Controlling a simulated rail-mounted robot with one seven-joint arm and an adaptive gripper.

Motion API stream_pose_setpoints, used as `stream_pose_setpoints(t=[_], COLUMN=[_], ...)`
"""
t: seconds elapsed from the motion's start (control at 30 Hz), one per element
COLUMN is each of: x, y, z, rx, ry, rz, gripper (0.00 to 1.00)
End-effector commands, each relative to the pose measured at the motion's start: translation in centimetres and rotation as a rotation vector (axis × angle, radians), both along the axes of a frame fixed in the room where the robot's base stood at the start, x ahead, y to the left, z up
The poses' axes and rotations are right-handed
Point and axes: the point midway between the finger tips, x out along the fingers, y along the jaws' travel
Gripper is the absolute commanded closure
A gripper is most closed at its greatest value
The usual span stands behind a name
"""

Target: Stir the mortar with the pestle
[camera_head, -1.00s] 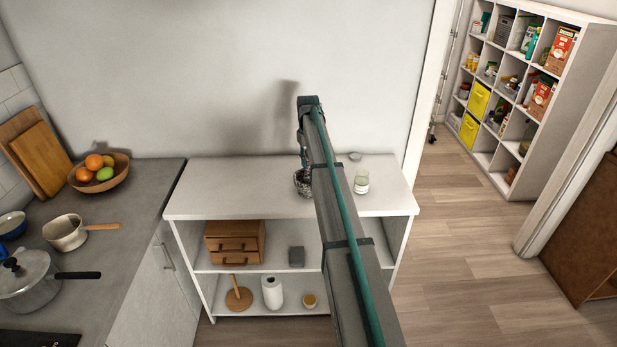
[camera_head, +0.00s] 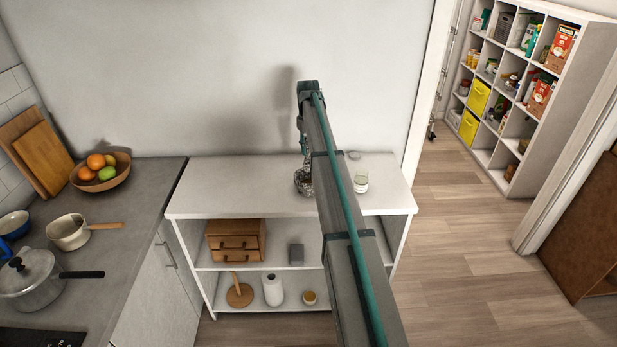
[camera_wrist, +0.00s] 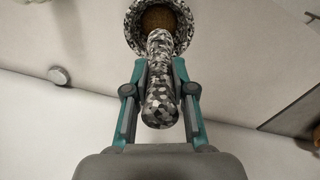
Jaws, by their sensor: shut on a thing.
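The mortar (camera_wrist: 186,17) is a black-and-white speckled bowl with brown contents (camera_wrist: 160,19), at the top of the wrist view. In the head view the mortar (camera_head: 301,184) stands on the white shelf unit's top, partly hidden by my arm. My gripper (camera_wrist: 160,80) is shut on the speckled pestle (camera_wrist: 160,95). The pestle's far end reaches over the mortar's near rim in the wrist view; whether it touches the contents I cannot tell. In the head view my gripper is mostly hidden behind my arm, just above the mortar.
The top's left part is clear. A grey counter (camera_head: 120,225) with pots and a fruit bowl (camera_head: 118,180) is at left.

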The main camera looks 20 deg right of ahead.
Motion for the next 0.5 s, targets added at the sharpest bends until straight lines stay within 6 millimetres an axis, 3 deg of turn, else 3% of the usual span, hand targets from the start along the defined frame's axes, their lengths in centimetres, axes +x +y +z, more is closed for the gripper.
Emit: stream_pose_setpoints(t=[0.23,0.5], x=[0.0,0.1], y=[0.0,0.0], z=[0.7,3.0], rx=[0.0,0.0], ry=[-0.001,-0.001], rz=[0.0,0.0], gripper=[1.0,1.0])
